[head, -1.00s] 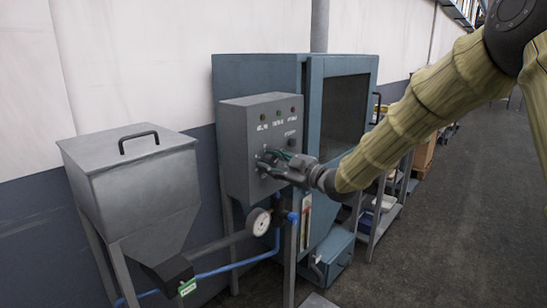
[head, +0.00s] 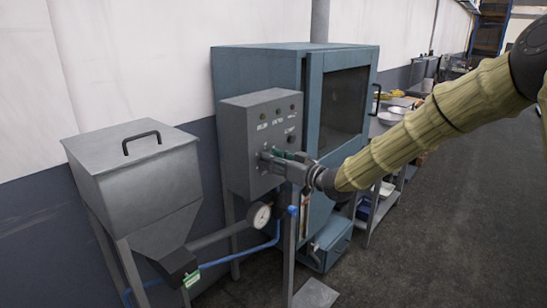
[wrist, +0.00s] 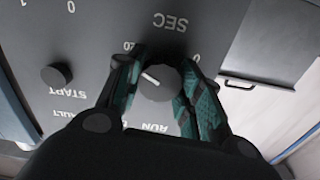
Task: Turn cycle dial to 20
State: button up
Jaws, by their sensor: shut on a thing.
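The cycle dial (wrist: 157,88) is a dark round knob with a white pointer line, on the grey control box (head: 247,140). My gripper (wrist: 156,84) has its green-padded fingers on either side of the dial and is shut on it. The wrist view shows the panel upside down. The pointer slants toward the upper left, on the side of a label reading 20 (wrist: 129,46), which a finger partly covers. A 0 (wrist: 196,57) is at the upper right and SEC is above. In the head view my gripper (head: 268,160) hides the dial.
A second dark knob (wrist: 55,76) sits near START. A blue cabinet (head: 259,65) with a glass door stands behind the control box. A grey hopper (head: 135,180) is at left. A gauge (head: 260,216) and blue pipe lie below. Floor at right is clear.

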jog(key=shift+f+m, duration=0.15)
jog(key=shift+m, duration=0.25)
jog(key=o, duration=1)
jog(key=shift+o, duration=0.2)
jog(key=shift+s+d, duration=0.1)
jog(key=v, duration=1.2)
